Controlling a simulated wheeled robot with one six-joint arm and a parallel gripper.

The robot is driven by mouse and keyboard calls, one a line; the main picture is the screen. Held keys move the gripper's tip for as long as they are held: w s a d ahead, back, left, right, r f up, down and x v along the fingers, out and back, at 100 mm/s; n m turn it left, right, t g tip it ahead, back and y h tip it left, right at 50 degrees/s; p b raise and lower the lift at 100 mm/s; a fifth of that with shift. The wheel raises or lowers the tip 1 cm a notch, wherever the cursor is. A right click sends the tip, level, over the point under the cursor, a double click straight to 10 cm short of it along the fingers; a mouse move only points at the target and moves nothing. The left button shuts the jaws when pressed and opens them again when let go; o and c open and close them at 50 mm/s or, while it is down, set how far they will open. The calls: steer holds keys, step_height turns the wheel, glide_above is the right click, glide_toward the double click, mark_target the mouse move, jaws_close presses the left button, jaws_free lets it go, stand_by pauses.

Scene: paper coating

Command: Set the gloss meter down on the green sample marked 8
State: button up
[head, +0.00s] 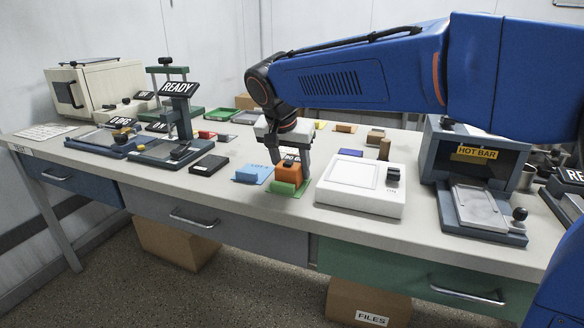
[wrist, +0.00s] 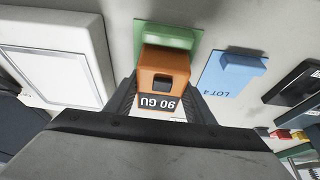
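The orange gloss meter (head: 288,173) has a dark display reading 90 GU; it also shows in the wrist view (wrist: 161,65). My gripper (head: 290,160) has its fingers on both sides of the meter, close against it, and appears shut on it. The green sample (head: 275,189) is a flat green sheet with a raised green block at its front edge. In the wrist view the green sample (wrist: 168,38) shows just beyond the meter. The meter is over or on the sheet; I cannot tell whether it touches. The sample's number is hidden.
A blue sample marked LOT 4 (head: 252,173) lies close to the left of the green one. A white scale-like device (head: 360,185) stands to the right, and the HOT BAR unit (head: 475,165) is farther right. A black box (head: 209,164) lies left.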

steer(key=o, duration=0.4)
steer(key=shift+o, duration=0.2)
